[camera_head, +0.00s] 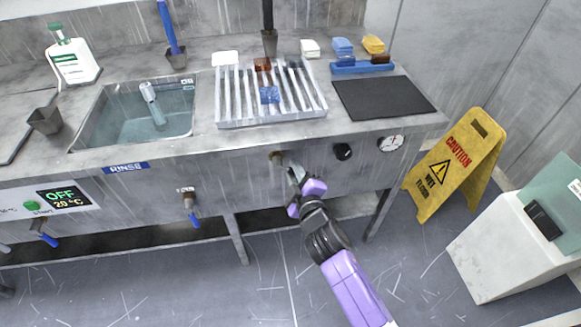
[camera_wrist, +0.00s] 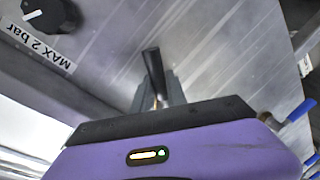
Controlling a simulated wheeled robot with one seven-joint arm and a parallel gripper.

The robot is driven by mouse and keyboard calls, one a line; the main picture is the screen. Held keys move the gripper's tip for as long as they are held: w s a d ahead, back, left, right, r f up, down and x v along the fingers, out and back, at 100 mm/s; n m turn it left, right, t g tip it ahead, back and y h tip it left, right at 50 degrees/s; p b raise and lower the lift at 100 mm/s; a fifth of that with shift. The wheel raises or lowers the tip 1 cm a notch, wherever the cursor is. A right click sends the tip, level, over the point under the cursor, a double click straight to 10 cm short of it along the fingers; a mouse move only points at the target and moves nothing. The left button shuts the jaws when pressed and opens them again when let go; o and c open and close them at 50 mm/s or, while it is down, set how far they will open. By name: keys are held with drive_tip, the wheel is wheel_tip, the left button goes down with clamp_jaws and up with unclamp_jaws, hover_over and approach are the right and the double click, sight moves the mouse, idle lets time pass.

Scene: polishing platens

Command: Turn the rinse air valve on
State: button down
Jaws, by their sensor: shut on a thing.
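The air valve has a brass body (camera_head: 277,157) on the front panel of the bench, to the left of a black knob and a round gauge. Its handle (camera_wrist: 152,62) is dark and shows in the wrist view, its end sticking out from between my fingers. My gripper (camera_head: 294,175) is at this valve and is shut on the handle. The handle is mostly hidden by my gripper in the head view, so its exact angle there is hard to tell.
A black knob (camera_head: 343,151) and a gauge (camera_head: 391,143) sit right of the valve. A blue-handled valve (camera_head: 191,204) is to the left, near the RINSE label (camera_head: 126,167). A yellow caution sign (camera_head: 455,165) and a white bin (camera_head: 515,245) stand at right.

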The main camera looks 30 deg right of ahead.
drive_tip(key=shift+s+d+r+n+g+h+p, duration=0.15)
drive_tip(key=shift+r+n+p, duration=0.2)
drive_tip(key=shift+n, duration=0.35)
drive_tip(key=shift+w+d+r+n+g+h+p, duration=0.1)
drive_tip(key=shift+r+n+h+p, duration=0.2)
drive_tip(key=shift+n, duration=0.4)
drive_tip(key=shift+s+d+r+n+g+h+p, duration=0.1)
drive_tip(key=shift+r+n+p, duration=0.3)
drive_tip(key=shift+n, duration=0.3)
drive_tip(key=c, duration=1.3)
unclamp_jaws()
drive_tip(key=shift+v, duration=3.9)
